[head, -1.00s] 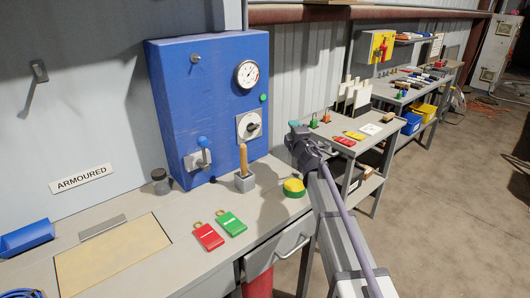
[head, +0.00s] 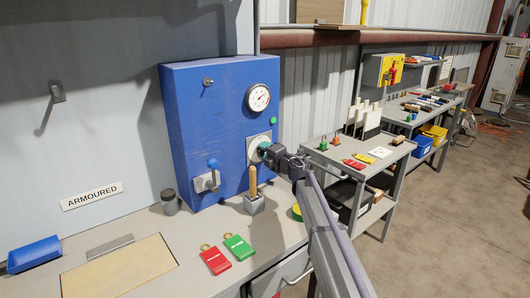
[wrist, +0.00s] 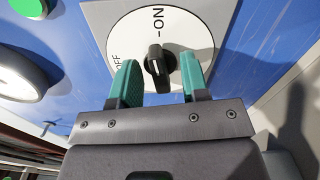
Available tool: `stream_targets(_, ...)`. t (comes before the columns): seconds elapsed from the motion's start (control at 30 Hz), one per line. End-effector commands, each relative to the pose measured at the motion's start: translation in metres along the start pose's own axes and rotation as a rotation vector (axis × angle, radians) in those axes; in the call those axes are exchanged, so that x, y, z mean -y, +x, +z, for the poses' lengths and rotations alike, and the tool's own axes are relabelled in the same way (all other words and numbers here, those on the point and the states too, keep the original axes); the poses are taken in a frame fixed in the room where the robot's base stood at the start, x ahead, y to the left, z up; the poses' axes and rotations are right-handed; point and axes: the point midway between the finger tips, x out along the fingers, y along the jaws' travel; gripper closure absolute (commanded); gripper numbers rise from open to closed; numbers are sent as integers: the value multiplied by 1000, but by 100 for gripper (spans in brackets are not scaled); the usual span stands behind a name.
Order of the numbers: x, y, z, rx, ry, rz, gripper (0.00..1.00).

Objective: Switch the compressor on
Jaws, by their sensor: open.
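The blue compressor cabinet (head: 215,110) stands on the bench against the wall. Its rotary switch has a round white dial (wrist: 120,35) marked ON and OFF, on a grey plate, and a black knob (wrist: 157,62) at the centre. In the wrist view, ON is above the knob and OFF to its left; I cannot tell for certain which mark it points to. My gripper (head: 264,149) is at the switch and hides most of it in the head view. In the wrist view, its green fingers (wrist: 159,72) are open, one on each side of the knob, with gaps showing.
The cabinet also carries a pressure gauge (head: 258,97), a green round button or lamp (head: 273,121) and a blue-knobbed lever (head: 212,165). A wooden-handled tool in a grey block (head: 254,204) stands below my gripper. Red (head: 215,261) and green (head: 239,247) tags lie in front.

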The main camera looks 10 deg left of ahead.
Motion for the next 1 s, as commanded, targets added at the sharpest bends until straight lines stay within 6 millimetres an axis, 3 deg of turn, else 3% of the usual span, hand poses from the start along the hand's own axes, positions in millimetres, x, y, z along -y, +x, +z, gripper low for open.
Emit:
stream_targets(0.27,0,5,0,1,0,0,59)
stream_targets(0.7,0,4,0,1,0,0,100)
stream_targets(0.87,0,4,0,1,23,0,100)
stream_targets(1.0,0,4,0,0,147,2,100)
